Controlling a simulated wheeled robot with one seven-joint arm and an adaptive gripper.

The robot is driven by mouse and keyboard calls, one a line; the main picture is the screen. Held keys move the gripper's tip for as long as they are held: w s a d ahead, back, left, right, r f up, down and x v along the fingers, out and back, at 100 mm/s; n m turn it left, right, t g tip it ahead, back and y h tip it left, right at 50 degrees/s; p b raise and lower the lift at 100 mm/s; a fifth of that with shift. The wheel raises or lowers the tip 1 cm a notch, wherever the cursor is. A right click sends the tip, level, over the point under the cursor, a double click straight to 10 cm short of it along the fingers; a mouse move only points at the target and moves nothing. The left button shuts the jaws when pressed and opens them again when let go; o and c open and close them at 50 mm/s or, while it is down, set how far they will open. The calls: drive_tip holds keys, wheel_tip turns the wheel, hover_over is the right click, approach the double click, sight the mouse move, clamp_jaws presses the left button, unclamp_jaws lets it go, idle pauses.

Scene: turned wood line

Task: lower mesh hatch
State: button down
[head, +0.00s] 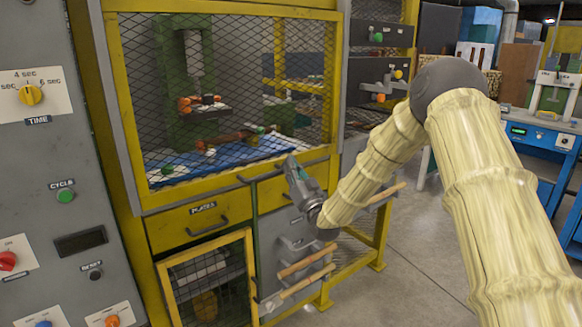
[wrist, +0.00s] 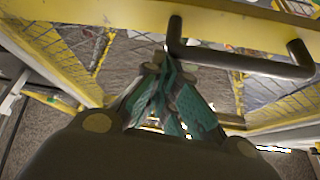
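The mesh hatch (head: 225,85) is a dark wire mesh in a yellow frame across the front of the press bay. Its lower yellow bar carries a dark handle (head: 261,174), which is large at the top of the wrist view (wrist: 240,62). My gripper (head: 291,163) is at the handle's right end in the head view. In the wrist view its teal-padded fingers (wrist: 168,72) converge close together beside the handle's left post. They look shut, with nothing clearly held between them. Whether they touch the handle cannot be told.
A yellow drawer (head: 200,215) marked PLATES and a lower mesh door (head: 207,285) are below the hatch. A grey control panel (head: 50,150) stands at the left. Wooden-handled tools (head: 305,262) hang below my gripper. Clear floor (head: 410,250) lies to the right.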

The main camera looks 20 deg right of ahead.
drive_tip(key=shift+a+f, duration=0.1)
drive_tip(key=shift+f, duration=0.3)
